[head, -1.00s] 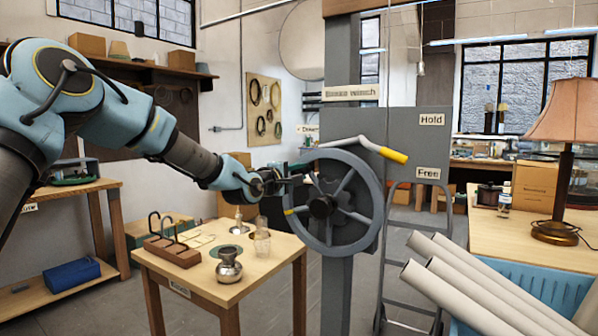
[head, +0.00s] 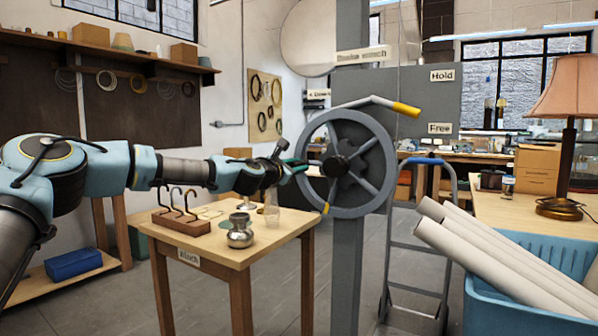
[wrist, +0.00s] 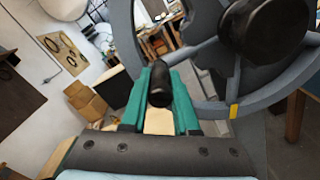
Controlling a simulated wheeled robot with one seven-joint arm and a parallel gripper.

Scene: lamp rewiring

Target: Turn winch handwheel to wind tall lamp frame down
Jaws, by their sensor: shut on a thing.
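The grey spoked winch handwheel (head: 379,148) stands upright on a grey post (head: 346,262), with a dark hub and a yellow mark at its lower left rim. My gripper (head: 300,166) reaches in from the left at hub height. In the wrist view, my green jaws (wrist: 160,103) are shut on the wheel's dark handle knob (wrist: 158,86), beside the hub (wrist: 265,30). A brake lever (head: 375,101) with a yellow grip points right, its tip between the "Hold" (head: 442,75) and "Free" (head: 439,128) labels. I cannot make out the tall lamp frame.
A small wooden table (head: 225,258) with hooks and a metal pot stands below my arm. A blue bin (head: 500,311) holding long pale tubes is at lower right. A hand truck (head: 416,270) stands behind the wheel. A shaded lamp (head: 572,95) is on the right bench.

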